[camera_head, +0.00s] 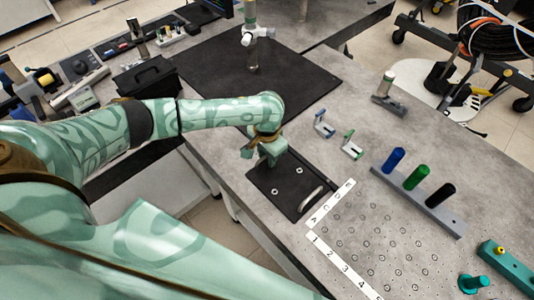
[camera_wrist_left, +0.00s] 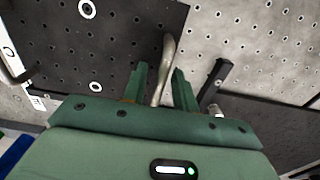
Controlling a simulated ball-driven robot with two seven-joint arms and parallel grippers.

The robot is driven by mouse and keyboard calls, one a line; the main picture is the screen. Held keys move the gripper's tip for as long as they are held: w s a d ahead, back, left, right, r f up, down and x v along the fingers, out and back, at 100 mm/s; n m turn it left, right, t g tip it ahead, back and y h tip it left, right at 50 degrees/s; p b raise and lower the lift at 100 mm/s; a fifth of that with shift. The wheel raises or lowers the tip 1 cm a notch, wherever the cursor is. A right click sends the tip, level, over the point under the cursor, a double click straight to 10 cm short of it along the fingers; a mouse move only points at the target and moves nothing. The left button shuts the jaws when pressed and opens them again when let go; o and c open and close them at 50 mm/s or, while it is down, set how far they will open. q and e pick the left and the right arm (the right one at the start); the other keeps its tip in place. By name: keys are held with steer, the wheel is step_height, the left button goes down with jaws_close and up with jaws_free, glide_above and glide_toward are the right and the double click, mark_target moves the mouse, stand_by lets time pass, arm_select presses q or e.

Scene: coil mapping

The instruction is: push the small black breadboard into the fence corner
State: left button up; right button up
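The small black breadboard (camera_head: 272,196) lies flat near the table's front edge. It has holes, two pale rings and a silver handle (camera_head: 312,198) at its near right end. My left gripper (camera_head: 266,158) is low over its far left end. In the left wrist view the gripper (camera_wrist_left: 160,78) has its fingers apart on either side of a second silver handle (camera_wrist_left: 164,62), with the breadboard (camera_wrist_left: 125,45) to the left. I cannot make out the fence corner. My right gripper is not in view.
A white lettered and numbered strip (camera_head: 330,203) borders a holed area beside the board. A blue bracket (camera_head: 323,125) and a green bracket (camera_head: 352,145) stand behind it. A rack (camera_head: 418,200) with colored cylinders is to the right. A large black board (camera_head: 225,70) lies further back.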

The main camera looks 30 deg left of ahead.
arm_select(q)
jaws_close()
stand_by(0.3)
stand_by(1.0)
steer(key=shift+w+a, duration=0.2)
steer(key=shift+a, duration=0.3)
steer(key=shift+w+a, duration=0.15)
steer(key=shift+a, duration=0.3)
steer(key=shift+w+a+p, duration=0.15)
steer(key=shift+w+a, duration=0.1)
steer(key=shift+a, duration=0.4)
steer(key=shift+w+a+p, duration=0.2)
steer(key=shift+w+a, duration=0.05)
steer(key=shift+a, duration=0.4)
steer(key=shift+w+a+p, duration=0.15)
steer(key=shift+w+a, duration=0.1)
steer(key=shift+a, duration=0.4)
steer(key=shift+r, duration=0.1)
steer(key=shift+w+a+p, duration=0.15)
steer(key=shift+p, duration=0.25)
